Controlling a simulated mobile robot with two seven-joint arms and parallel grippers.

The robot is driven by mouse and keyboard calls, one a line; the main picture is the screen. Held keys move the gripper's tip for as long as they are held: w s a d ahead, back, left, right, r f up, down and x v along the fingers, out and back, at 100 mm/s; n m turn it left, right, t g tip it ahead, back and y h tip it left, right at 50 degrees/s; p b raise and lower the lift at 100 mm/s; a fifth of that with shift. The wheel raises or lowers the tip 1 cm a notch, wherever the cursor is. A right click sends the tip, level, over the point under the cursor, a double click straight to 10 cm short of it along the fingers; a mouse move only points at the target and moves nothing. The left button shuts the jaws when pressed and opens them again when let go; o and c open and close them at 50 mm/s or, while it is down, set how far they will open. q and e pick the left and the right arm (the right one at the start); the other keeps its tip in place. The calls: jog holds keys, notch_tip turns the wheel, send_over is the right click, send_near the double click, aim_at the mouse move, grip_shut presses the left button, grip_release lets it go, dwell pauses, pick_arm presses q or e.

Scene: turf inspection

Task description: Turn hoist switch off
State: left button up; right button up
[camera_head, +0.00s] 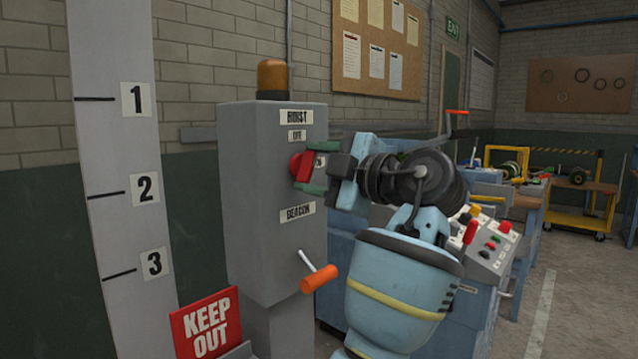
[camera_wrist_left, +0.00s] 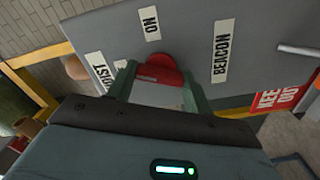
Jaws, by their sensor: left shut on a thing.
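The hoist switch is a red knob (camera_head: 301,167) on the front of a grey control box (camera_head: 252,150). A HOIST label (camera_head: 300,116) and an OFF label (camera_head: 297,135) sit above it, and another label at its right is partly hidden. My left gripper (camera_head: 312,169) has its green fingers on either side of the knob and is shut on it. In the left wrist view the red knob (camera_wrist_left: 162,72) shows between the fingers, near an ON label (camera_wrist_left: 149,23). The knob's exact pointing direction is hard to tell. My right gripper is not in view.
An amber beacon (camera_head: 272,77) tops the box. An orange-handled crank (camera_head: 319,279) sticks out below the BEACON label (camera_head: 297,212). A red KEEP OUT sign (camera_head: 207,325) stands low in front, beside a numbered post (camera_head: 115,60). A blue bench (camera_head: 485,300) with controls stands right of my arm.

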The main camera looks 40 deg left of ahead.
pick_arm(q)
jog(key=shift+n+b, duration=0.65)
jog(key=shift+n, duration=0.55)
jog(key=shift+n+b, duration=0.5)
jog(key=shift+n, duration=0.7)
jog(key=o, duration=1)
jog(key=shift+s+d+b, duration=0.15)
jog(key=shift+d+b, duration=0.05)
jog(key=shift+d, duration=1.75)
jog(key=shift+s+d+b, duration=0.15)
jog(key=shift+d, duration=1.8)
